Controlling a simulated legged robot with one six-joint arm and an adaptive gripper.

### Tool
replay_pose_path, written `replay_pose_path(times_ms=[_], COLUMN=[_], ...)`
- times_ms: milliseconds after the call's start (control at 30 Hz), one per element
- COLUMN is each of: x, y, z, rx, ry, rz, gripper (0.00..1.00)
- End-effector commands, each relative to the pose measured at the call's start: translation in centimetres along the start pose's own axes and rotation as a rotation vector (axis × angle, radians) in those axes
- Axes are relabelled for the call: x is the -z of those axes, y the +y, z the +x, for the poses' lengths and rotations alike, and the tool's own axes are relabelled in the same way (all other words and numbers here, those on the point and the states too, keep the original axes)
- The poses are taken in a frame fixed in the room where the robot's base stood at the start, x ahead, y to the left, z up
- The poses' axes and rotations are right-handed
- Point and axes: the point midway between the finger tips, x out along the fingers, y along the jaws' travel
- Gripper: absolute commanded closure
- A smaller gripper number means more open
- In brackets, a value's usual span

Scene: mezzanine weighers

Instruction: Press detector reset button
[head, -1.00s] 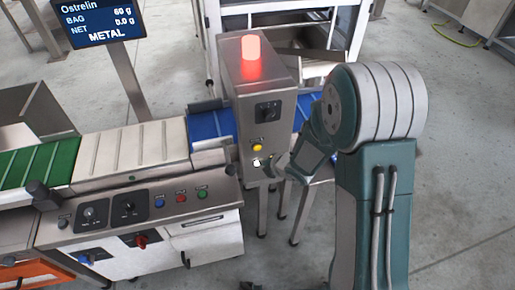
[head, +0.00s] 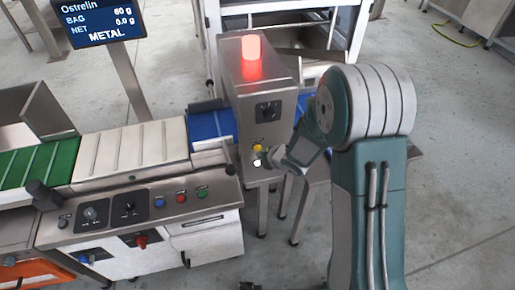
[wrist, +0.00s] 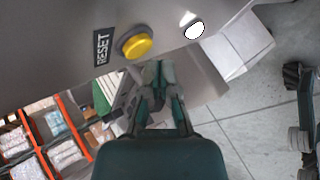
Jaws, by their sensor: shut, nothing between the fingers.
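The metal detector (head: 282,95) is a grey steel housing over the blue belt, with a lit red lamp (head: 251,58) on top. Its yellow reset button (head: 257,147) sits low on the front face, above a white round button (head: 257,162). In the wrist view the yellow button (wrist: 136,43) is beside a RESET label (wrist: 102,47), and the white one (wrist: 194,28) is to its right. My gripper (head: 267,156) is shut and empty, close beside the two buttons. In the wrist view its fingertips (wrist: 160,66) are just below and right of the yellow button; contact cannot be told.
A control panel (head: 145,212) with knobs and coloured buttons fronts the conveyor (head: 133,150) at left. A screen (head: 98,20) reads METAL. A white-framed machine (head: 213,40) stands behind the detector. The floor (head: 455,150) at right is clear.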

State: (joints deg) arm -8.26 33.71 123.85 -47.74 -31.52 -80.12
Motion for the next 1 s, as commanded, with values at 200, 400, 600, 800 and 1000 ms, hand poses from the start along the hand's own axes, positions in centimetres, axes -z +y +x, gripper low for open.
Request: replay_pose_path(times_ms=[200, 400, 600, 800, 1000], x=[0.00, 0.00, 0.00, -0.13, -0.46], y=[0.00, 0.00, 0.00, 0.14, 0.50], z=[-0.01, -0.01, -0.01, 0.12, 0.41], rx=[0.000, 0.000, 0.000, 0.000, -0.001], ry=[0.000, 0.000, 0.000, 0.000, 0.000], rz=[0.000, 0.000, 0.000, -0.001, 0.000], gripper=[1.00, 1.00, 1.00, 1.00, 1.00])
